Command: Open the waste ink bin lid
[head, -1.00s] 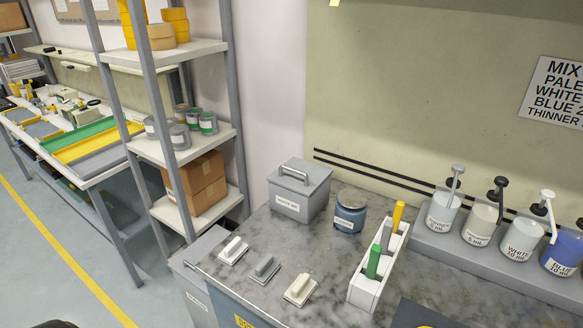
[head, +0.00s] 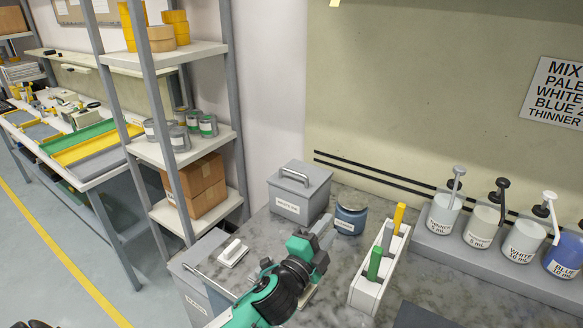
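The waste ink bin (head: 298,208) is a grey box with a label on its front. It stands on the marbled counter against the wall. Its grey lid (head: 312,187) is down, with a bar handle (head: 294,177) on top. My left gripper (head: 327,232) is over the counter, in front and to the right of the bin, apart from it. Its grey fingers point up and away, towards the blue jar; I cannot tell their gap from this angle. My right gripper is not in view.
A white rack (head: 367,292) holds green, grey and yellow handled tools. A white-handled block (head: 233,252) lies at left. Pump bottles (head: 443,213) line the right back. A shelf unit (head: 185,150) stands left.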

